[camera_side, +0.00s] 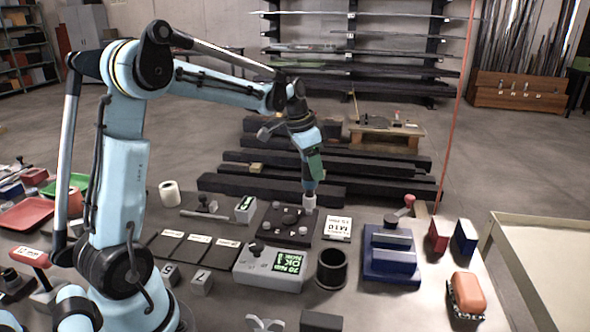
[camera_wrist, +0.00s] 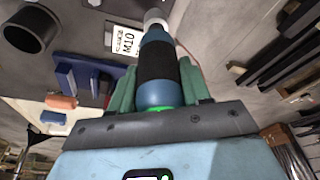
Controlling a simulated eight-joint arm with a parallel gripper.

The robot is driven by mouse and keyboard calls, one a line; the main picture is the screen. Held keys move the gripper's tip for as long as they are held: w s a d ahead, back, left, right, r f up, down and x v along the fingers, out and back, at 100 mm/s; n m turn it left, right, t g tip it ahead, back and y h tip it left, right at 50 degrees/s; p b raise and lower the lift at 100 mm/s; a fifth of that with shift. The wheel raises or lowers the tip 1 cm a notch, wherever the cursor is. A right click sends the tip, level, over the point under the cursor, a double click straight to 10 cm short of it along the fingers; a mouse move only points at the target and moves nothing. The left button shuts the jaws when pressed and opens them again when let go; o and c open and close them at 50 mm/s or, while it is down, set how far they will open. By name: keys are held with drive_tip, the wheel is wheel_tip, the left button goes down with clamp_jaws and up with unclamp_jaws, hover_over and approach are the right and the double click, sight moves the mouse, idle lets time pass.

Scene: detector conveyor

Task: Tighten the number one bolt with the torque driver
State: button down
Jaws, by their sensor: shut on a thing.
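My gripper (camera_side: 313,165) is shut on the torque driver (camera_side: 309,186), which points downward. In the wrist view the driver (camera_wrist: 158,70), with a blue and black body, sits between green fingers (camera_wrist: 160,92). Its pale socket end (camera_side: 309,201) is at the right rear of a dark plate (camera_side: 285,238) carrying several bolts. The socket covers whatever is directly beneath it, and I cannot tell whether it touches a bolt. No bolt number is legible, so I cannot tell which is number one.
A grey controller (camera_side: 262,279) with a lit green display stands in front of the plate. A black open cup (camera_side: 331,270) is beside it. An M10 card (camera_side: 337,229) lies right of the plate, then a blue fixture (camera_side: 390,265).

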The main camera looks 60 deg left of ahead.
drive_tip(key=shift+r, duration=1.85)
